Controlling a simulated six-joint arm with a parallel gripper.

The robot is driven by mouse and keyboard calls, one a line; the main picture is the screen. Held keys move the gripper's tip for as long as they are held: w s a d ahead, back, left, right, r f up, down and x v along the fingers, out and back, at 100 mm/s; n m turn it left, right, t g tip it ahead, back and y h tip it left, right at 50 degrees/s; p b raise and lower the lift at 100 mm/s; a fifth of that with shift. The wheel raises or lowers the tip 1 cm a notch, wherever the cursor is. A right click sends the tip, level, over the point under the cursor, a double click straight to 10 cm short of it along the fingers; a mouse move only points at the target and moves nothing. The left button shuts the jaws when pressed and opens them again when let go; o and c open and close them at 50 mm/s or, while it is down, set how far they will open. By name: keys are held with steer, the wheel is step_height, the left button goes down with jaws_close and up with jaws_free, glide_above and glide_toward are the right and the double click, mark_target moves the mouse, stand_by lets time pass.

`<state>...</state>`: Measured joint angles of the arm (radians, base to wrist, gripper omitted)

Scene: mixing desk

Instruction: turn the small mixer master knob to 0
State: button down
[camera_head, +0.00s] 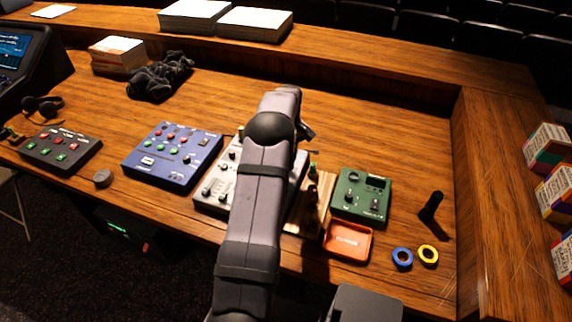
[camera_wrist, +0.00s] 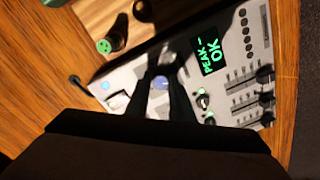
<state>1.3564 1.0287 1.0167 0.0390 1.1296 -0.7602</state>
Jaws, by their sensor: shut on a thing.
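The small mixer (camera_head: 210,195) is a light grey box on the desk, partly hidden behind my arm in the head view. In the wrist view its panel (camera_wrist: 217,85) shows sliders, small knobs and a green display (camera_wrist: 209,56) reading "PEAK" and "OK". My gripper (camera_wrist: 163,88) is over the panel, with its two dark fingers on either side of a knob with a bluish top (camera_wrist: 161,82). The fingers are shut on this knob. Its pointer and scale cannot be made out. In the head view my arm hides the knob and the fingertips.
A blue control box (camera_head: 172,155) stands left of the mixer. To the right are a wooden rack (camera_head: 323,205) with upright dark items, a green box (camera_head: 361,195), an orange tray (camera_head: 348,240) and blue (camera_head: 402,257) and yellow (camera_head: 428,254) rings. The desk behind the mixer is clear.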

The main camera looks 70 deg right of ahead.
steer(key=shift+r, duration=0.1)
stand_by(0.5)
steer(key=c, duration=1.5)
jaws_free()
steer(key=shift+c, duration=0.2)
steer(key=shift+s+d+r+b, duration=0.1)
steer(key=shift+r+b, duration=0.4)
steer(key=shift+r, duration=1.35)
steer(key=shift+d+r+b, duration=0.1)
steer(key=shift+r+b, duration=0.4)
steer(key=shift+r, duration=1.3)
